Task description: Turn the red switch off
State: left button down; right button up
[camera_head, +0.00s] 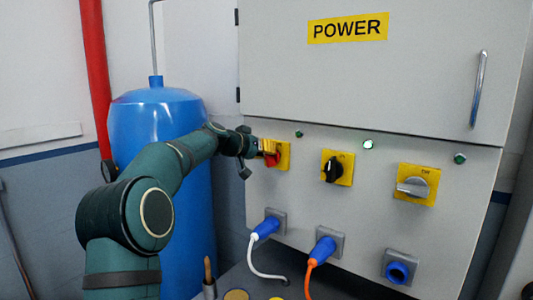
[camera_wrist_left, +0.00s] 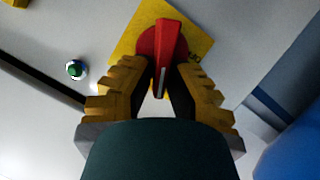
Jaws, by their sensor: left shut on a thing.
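The red switch (camera_head: 272,158) sits on a yellow square plate (camera_head: 283,160) at the left of the power cabinet's lower panel. In the left wrist view the red switch (camera_wrist_left: 170,45) has a raised handle with a pale mark, on its yellow plate (camera_wrist_left: 130,42). My left gripper (camera_head: 262,149) is at the switch. In the left wrist view the yellow ridged fingers of my left gripper (camera_wrist_left: 158,75) are on both sides of the red handle, shut on it. The fingers hide the handle's lower sides. My right gripper is not in view.
A black switch (camera_head: 333,170) and a grey switch (camera_head: 413,187) are further right on the cabinet (camera_head: 340,110). Blue plugs (camera_head: 266,228) with white and orange cables sit below. A blue tank (camera_head: 155,110) and a red pipe (camera_head: 95,70) stand left, close to my left arm.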

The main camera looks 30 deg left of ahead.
pick_arm(q)
jog(key=n+h, duration=0.1)
jog(key=n, duration=0.1)
jog(key=shift+a+f+n+h, duration=0.3)
jog(key=shift+a+h, duration=0.1)
jog(key=shift+a+f+n+t+h+b, duration=0.1)
jog(key=shift+f+n+t+h+b, duration=0.15)
jog(key=shift+n+t+h+b, duration=0.65)
jog(key=shift+a+f+n+g+h+b, duration=0.1)
jog(key=shift+f+n+b, duration=0.2)
jog(key=shift+n, duration=1.2)
jog(key=shift+a+f+n+t+h+b, duration=0.15)
jog(key=shift+n+t+h+b, duration=0.35)
jog(key=shift+n, duration=0.7)
jog(key=shift+w+d, duration=0.1)
jog(key=shift+d, duration=0.05)
jog(key=c, duration=0.9)
grip_release()
